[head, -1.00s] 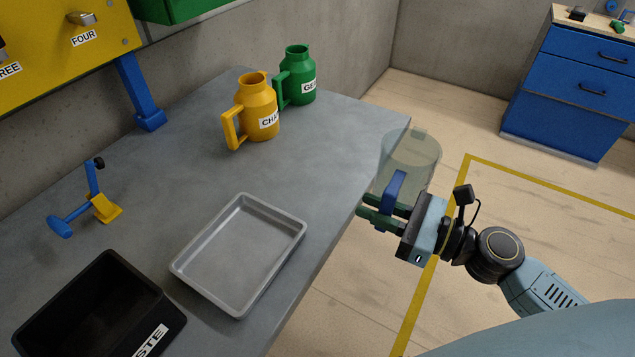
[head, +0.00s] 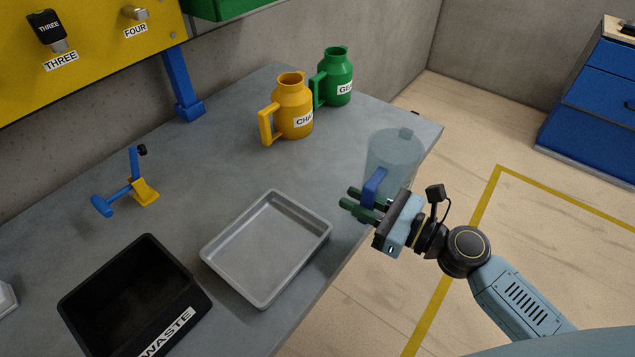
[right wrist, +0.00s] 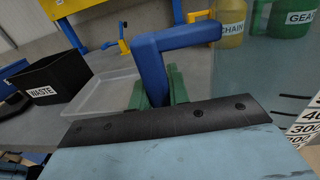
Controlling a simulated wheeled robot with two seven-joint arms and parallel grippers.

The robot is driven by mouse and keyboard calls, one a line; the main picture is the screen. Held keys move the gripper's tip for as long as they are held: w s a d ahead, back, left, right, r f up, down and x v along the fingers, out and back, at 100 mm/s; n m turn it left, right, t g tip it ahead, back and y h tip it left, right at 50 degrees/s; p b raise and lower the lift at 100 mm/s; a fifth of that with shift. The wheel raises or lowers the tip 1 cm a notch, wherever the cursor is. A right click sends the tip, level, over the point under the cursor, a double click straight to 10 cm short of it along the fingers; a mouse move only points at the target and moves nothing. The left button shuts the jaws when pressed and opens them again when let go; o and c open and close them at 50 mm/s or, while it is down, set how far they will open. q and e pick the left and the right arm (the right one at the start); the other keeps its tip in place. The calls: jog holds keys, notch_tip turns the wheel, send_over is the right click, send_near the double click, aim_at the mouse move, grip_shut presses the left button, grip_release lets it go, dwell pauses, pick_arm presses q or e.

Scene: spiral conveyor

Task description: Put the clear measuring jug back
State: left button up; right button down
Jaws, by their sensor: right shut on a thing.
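The clear measuring jug (head: 394,152) is see-through, with a blue handle (head: 374,186). My right gripper (head: 364,204) is shut on this handle. The jug is at the right edge of the grey table in the head view, overlapping the tabletop in the picture; I cannot tell whether it touches the surface. In the right wrist view the blue handle (right wrist: 165,55) rises between the green fingers, and the jug's scale marks (right wrist: 305,125) show at the right edge. My left gripper is not in view.
A yellow jug (head: 292,108) and a green jug (head: 336,78) stand at the back of the table (head: 220,165). A grey tray (head: 322,243), a black waste bin (head: 75,298) and a blue and yellow stand (head: 145,190) are left of the gripper. Bare tabletop lies between tray and jugs.

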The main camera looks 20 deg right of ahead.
jog(key=p+x, duration=0.1)
jog(key=x, duration=0.6)
jog(key=shift+r, duration=0.1)
jog(key=shift+w+a, duration=0.25)
jog(key=shift+a, duration=0.05)
jog(key=shift+x, duration=0.9)
notch_tip(320, 180, down, 3)
jog(key=shift+s+r+b, duration=0.1)
jog(key=shift+b, duration=1.15)
jog(key=shift+d+f, duration=0.1)
jog(key=shift+f, duration=0.2)
jog(key=shift+r, duration=0.1)
